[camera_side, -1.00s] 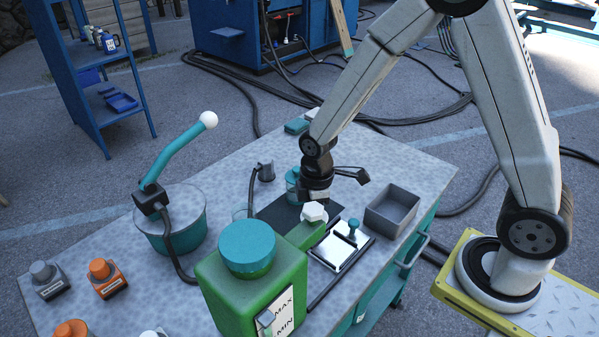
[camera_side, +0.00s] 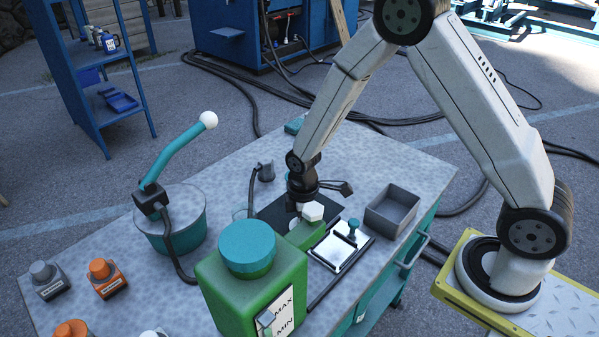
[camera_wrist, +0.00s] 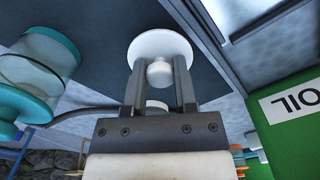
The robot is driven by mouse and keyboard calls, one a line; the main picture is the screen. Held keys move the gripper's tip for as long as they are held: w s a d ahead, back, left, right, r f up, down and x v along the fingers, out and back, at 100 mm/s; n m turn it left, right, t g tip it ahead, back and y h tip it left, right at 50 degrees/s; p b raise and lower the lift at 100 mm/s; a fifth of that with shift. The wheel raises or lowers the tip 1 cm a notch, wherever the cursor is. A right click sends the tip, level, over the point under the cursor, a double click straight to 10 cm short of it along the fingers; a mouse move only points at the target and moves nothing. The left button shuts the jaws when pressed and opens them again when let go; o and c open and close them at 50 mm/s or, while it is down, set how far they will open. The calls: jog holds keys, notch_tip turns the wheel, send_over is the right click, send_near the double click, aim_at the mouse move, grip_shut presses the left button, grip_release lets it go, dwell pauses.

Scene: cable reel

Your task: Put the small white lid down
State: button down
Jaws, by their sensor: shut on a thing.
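The small white lid (camera_wrist: 161,44) is a round disc with a knob, seen in the wrist view. My gripper (camera_wrist: 161,72) is shut on the knob, one finger on each side. The lid is over the dark mat (camera_wrist: 100,40); I cannot tell whether it touches it. In the side view my gripper (camera_side: 301,196) is low over the dark mat (camera_side: 270,208), behind the green container. The lid is mostly or wholly hidden there.
A clear jar with teal ends (camera_wrist: 38,75) stands close left in the wrist view. A grey open box (camera_side: 392,209) and a silver plate with a teal knob (camera_side: 340,250) are to the right.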

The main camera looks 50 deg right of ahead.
jog(key=shift+f, duration=0.85)
jog(key=shift+f, duration=0.15)
jog(key=shift+c, duration=2)
grip_release()
jog(key=shift+r, duration=0.2)
notch_tip(320, 180, up, 12)
jog(key=shift+s, duration=0.1)
